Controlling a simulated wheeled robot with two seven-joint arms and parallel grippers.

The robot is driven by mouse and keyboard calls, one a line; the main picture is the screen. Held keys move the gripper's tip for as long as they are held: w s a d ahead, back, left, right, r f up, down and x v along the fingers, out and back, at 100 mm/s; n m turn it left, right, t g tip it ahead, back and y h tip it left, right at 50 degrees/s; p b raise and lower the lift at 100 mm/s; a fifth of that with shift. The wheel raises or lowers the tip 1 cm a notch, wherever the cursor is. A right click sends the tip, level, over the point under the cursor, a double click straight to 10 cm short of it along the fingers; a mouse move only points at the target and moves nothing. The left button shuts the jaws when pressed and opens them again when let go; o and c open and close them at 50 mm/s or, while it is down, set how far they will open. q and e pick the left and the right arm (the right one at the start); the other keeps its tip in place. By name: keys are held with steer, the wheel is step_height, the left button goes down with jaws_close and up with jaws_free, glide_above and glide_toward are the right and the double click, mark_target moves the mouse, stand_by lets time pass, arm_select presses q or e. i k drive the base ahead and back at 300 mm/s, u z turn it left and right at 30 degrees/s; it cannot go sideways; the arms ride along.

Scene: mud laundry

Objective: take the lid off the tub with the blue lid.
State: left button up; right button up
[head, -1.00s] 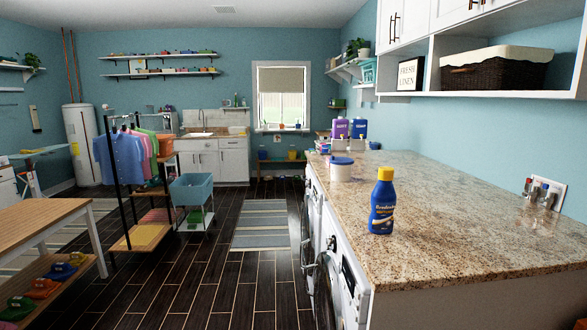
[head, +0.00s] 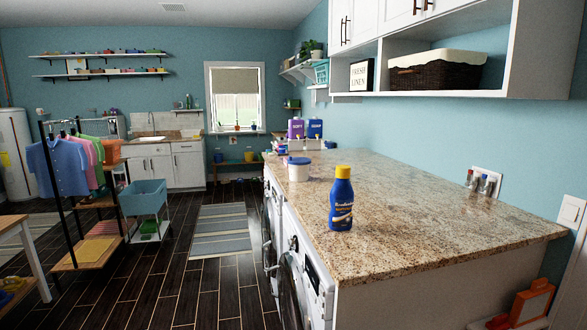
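A small white tub (head: 298,172) stands upright on the granite countertop (head: 430,215), near its left edge. Its blue lid (head: 299,160) sits on top of it. A blue bottle with a yellow cap (head: 341,200) stands in front of the tub and to its right, apart from it. Neither of my grippers shows in the head view.
Purple and blue dispensers (head: 305,129) stand at the counter's far end. Front-loading machines (head: 290,265) are under the counter's left side. The counter right of the bottle is mostly clear. A rolling cart with a teal bin (head: 143,197) and a clothes rack stand left on the dark floor.

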mark_target(292, 160)
steer(key=u, duration=1.25)
steer(key=i, duration=5.45)
steer(key=z, duration=3.15)
